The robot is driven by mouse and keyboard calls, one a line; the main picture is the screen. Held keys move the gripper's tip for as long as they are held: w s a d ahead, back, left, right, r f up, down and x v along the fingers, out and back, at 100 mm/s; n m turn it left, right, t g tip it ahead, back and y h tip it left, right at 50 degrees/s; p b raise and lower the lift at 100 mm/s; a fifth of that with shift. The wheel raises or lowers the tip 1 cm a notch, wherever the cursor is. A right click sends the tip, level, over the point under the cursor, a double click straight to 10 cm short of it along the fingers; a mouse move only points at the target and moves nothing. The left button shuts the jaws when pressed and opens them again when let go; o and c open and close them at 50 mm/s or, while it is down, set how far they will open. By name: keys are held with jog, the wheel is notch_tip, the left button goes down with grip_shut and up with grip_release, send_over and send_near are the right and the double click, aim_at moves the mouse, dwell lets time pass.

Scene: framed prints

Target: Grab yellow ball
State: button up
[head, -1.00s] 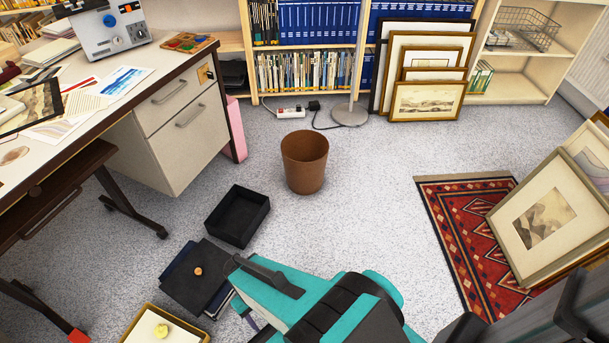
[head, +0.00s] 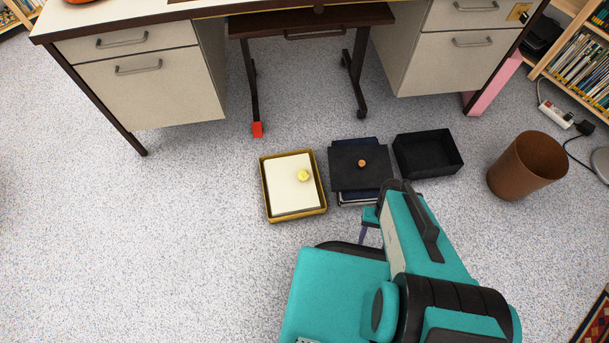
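The small yellow ball (head: 303,176) sits on a white sheet or pad inside a shallow yellow-rimmed tray (head: 266,205) on the floor, right of the tray's middle. My teal and black arm reaches in from the lower right. A small part of my gripper (head: 369,226) shows beneath the arm, to the right of and nearer than the tray, apart from the ball. The arm hides most of the gripper, so I cannot tell whether it is open or shut.
A small orange-brown ball (head: 362,163) sits on a dark stack (head: 345,180) right of the tray. Beyond are an open black box (head: 428,155) and a brown bin (head: 527,165). A desk (head: 150,85) stands behind. Floor left of the tray is clear.

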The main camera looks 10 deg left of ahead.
dwell(0.6)
notch_tip(320, 180, up, 19)
jog(key=s+p, duration=0.1)
jog(key=p, duration=1.7)
jog(key=shift+d+f+g, duration=0.15)
jog(key=shift+f+g, duration=0.05)
jog(key=shift+g, duration=0.1)
jog(key=shift+c, duration=0.2)
jog(key=c, duration=0.6)
jog(key=shift+d, duration=0.1)
jog(key=shift+c, duration=0.2)
